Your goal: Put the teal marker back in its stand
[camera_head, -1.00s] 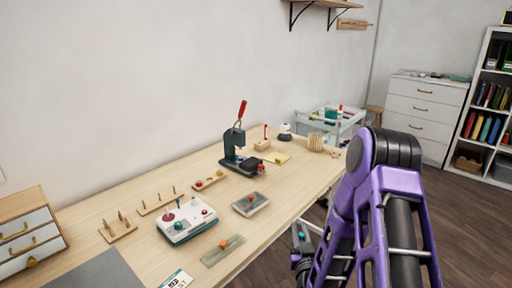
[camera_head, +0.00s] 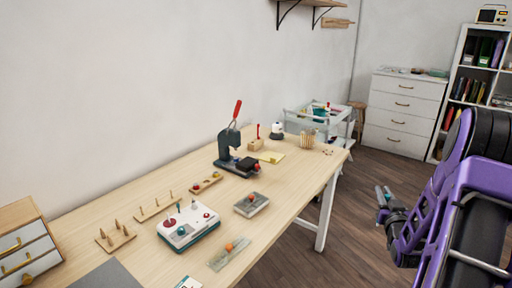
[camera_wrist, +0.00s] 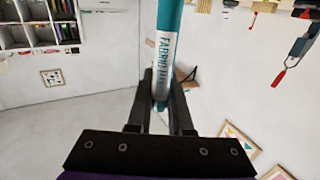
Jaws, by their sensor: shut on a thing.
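My gripper (camera_head: 384,196) is off the right side of the table, over the floor. It is shut on the teal marker (camera_head: 388,190), whose teal end sticks out beyond the fingers.
A dark press (camera_head: 231,150) with a red handle stands left of the block. A yellow pad (camera_head: 271,157) and a ribbed tan pot (camera_head: 307,140) are near it. A trolley (camera_head: 340,127) stands beyond the table (camera_head: 285,190). The floor right of the table is clear.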

